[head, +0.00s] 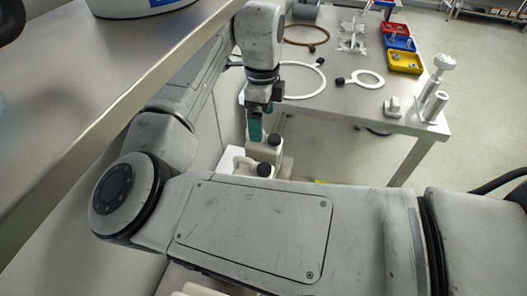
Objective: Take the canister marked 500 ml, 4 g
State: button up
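Two off-white canisters with black caps show in the head view, partly hidden behind my arm. The nearer canister (237,160) has a handle, and its lower part is hidden by my forearm. The farther canister (262,151) stands just beyond it, close to the table's near left corner. No marking such as 500 ml or 4 g can be read on either one. My gripper (256,128) points down with teal fingers just above the farther canister. I cannot tell whether it touches that canister or how far apart its fingers are.
A steel shelf (75,110) lies close on the left. The floor (480,130) at right is clear.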

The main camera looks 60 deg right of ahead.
aim_at(264, 141)
notch_tip(264, 141, down, 2)
jog(key=shift+s+a+f, duration=0.1)
jog(key=shift+s+f, duration=0.1)
jog(key=shift+f, duration=1.2)
jog(key=shift+s+f, duration=0.15)
jog(key=shift+f, duration=1.2)
grip_shut()
